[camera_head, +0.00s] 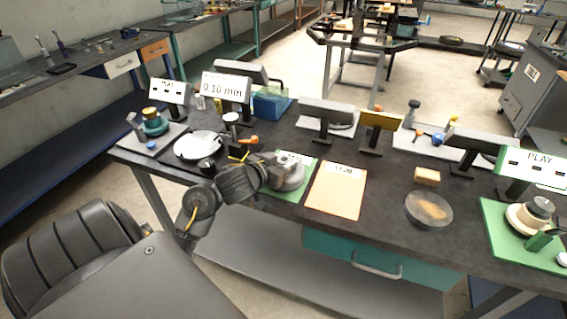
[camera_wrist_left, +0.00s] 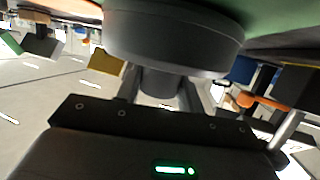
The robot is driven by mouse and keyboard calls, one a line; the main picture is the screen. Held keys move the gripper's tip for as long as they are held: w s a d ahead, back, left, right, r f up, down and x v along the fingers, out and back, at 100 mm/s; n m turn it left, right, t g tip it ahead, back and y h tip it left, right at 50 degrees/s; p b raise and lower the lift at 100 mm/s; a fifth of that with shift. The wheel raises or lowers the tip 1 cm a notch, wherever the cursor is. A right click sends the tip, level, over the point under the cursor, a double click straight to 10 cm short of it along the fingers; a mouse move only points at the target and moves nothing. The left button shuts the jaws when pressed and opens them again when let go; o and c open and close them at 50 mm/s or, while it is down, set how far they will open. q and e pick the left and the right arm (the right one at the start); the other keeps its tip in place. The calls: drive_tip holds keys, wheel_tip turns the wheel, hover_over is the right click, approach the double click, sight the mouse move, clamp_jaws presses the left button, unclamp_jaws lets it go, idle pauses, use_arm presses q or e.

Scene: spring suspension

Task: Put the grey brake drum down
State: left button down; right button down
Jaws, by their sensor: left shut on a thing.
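The grey brake drum (camera_head: 289,171) is a short round disc over the green mat (camera_head: 281,194) on the dark workbench. My left gripper (camera_head: 268,172) reaches in from the left and is shut on it. In the left wrist view the drum (camera_wrist_left: 175,42) fills the top middle, held between the two fingers (camera_wrist_left: 161,88). The green surface shows close beside the drum there; I cannot tell whether the drum touches it. The drum hides part of the mat. My right gripper is not in view.
An orange mat (camera_head: 336,192) lies just right of the green mat. Further right are a yellowish block (camera_head: 427,176) and a round dish (camera_head: 429,209). A white round plate (camera_head: 198,146) and an orange-tipped tool (camera_head: 250,140) lie to the left. Display stands (camera_head: 325,117) line the back.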

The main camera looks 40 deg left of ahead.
use_arm(q)
drive_tip(key=shift+f, duration=0.1)
drive_tip(key=c, duration=0.9)
unclamp_jaws()
drive_tip(key=shift+r, duration=0.25)
drive_tip(key=p+v, duration=0.2)
drive_tip(key=v, duration=0.6)
drive_tip(key=shift+s, duration=0.2)
drive_tip(key=p+v, duration=0.2)
drive_tip(key=v, duration=0.1)
drive_tip(key=shift+s+p, duration=0.3)
drive_tip(key=shift+p, duration=0.1)
